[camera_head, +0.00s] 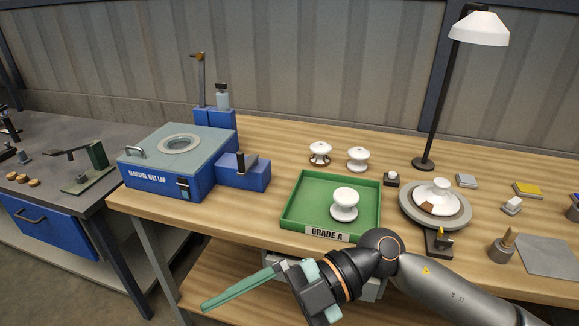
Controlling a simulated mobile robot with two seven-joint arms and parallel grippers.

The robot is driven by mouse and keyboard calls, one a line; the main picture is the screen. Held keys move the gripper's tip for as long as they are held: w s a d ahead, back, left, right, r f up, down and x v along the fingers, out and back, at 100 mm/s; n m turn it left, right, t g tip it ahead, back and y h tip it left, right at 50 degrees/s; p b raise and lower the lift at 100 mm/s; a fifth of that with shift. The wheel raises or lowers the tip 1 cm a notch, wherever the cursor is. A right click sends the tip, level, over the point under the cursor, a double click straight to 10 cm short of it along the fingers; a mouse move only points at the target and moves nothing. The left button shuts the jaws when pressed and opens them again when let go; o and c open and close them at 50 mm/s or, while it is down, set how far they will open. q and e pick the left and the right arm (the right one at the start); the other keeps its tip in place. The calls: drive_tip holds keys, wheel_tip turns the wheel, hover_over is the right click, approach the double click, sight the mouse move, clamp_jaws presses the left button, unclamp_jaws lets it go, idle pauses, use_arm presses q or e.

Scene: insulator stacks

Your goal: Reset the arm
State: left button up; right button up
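My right arm enters from the lower right, in front of the bench. Its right gripper (207,303) has long teal fingers that point left and slightly down, past the bench's front edge. The fingers overlap from this angle, so I cannot tell whether they are open or shut. I see nothing held at their tips. My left arm and gripper are not in view. A green tray (287,213) marked "GRADE A" holds one white insulator (344,203), standing upright. Two more insulators, one with brown parts (320,152) and one white (358,158), stand behind the tray.
A blue wet lap machine (165,165) stands on the left of the wooden bench (250,215). Right of the tray, a round grey plate (453,218) bears a white and brown insulator (438,194). A lamp (480,28) rises behind it. A grey side table (50,140) stands far left.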

drive_tip(key=w+d+r+m+t+y, duration=0.2)
drive_tip(key=w+r+m+t+y, duration=0.1)
drive_tip(key=w+m+t+y, duration=0.75)
drive_tip(key=w+d+f+m+t+h, duration=0.2)
drive_tip(key=d+f+m+t+h, duration=0.3)
drive_tip(key=f+m+t+h, duration=0.3)
drive_tip(key=w+d+f+m+t+h, duration=0.2)
drive_tip(key=d+f+m+t+h, duration=0.4)
drive_tip(key=f+h, duration=0.25)
drive_tip(key=s+d+f+m+g+h, duration=0.1)
drive_tip(key=s+d+f+g+h, duration=0.1)
drive_tip(key=f, duration=0.5)
drive_tip(key=s+d+f+m+g+h, duration=0.2)
drive_tip(key=s+d+f+g, duration=0.1)
drive_tip(key=s+f, duration=0.4)
drive_tip(key=s+d+f+m+g+h, duration=0.1)
drive_tip(key=s+d+f+g, duration=0.1)
drive_tip(key=s+d+f, duration=0.2)
wheel_tip(320, 180, down, 4)
drive_tip(key=shift+s+d+r+g+h, duration=0.25)
drive_tip(key=shift+s+g+h, duration=0.15)
drive_tip(key=shift+s, duration=0.15)
